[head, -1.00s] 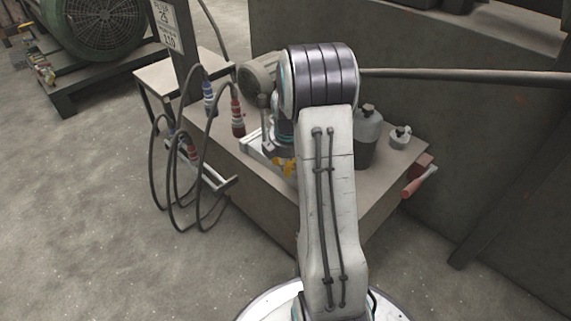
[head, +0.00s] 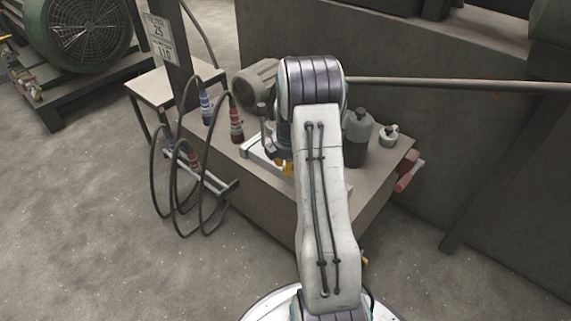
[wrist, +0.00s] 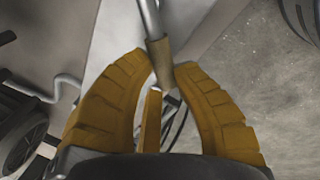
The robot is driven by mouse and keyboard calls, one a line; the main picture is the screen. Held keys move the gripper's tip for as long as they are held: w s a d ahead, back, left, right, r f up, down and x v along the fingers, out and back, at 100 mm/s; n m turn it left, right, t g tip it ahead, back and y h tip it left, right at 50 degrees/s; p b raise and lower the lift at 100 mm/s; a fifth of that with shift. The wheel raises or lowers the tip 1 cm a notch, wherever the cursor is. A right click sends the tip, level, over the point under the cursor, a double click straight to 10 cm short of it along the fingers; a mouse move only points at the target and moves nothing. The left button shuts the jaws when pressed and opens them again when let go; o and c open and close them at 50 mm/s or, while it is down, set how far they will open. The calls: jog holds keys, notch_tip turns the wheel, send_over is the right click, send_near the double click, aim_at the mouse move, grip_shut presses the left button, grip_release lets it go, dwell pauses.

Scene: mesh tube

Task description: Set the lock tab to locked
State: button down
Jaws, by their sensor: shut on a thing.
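My gripper (wrist: 163,68) shows in the wrist view as two curved yellow fingers. They are closed around the brown sleeve (wrist: 159,50) at the end of a thin metal rod. A narrow orange-yellow strip (wrist: 150,115) stands between the fingers, nearer the palm; I cannot tell whether it is the lock tab or which way it is set. In the head view only a little of the yellow fingers (head: 287,168) shows beside my arm, above the white fixture (head: 257,155) on the bench. My arm hides the rest of the fixture.
The bench (head: 255,195) also carries a grey motor (head: 255,80), a grey bottle (head: 357,140) and a small canister (head: 389,135). Cables with blue and red plugs (head: 236,125) hang at its left. A long bar (head: 450,85) runs to the right.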

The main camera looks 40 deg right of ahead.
jog(key=shift+s+a+f, duration=0.15)
jog(key=shift+f, duration=0.05)
jog(key=c, duration=1.4)
grip_release()
jog(key=o, duration=0.5)
jog(key=shift+r, duration=0.1)
jog(key=shift+r, duration=0.1)
notch_tip(320, 180, up, 12)
jog(key=s+a, duration=0.1)
jog(key=shift+s+f, duration=0.25)
jog(key=shift+s, duration=0.15)
jog(key=shift+o, duration=0.2)
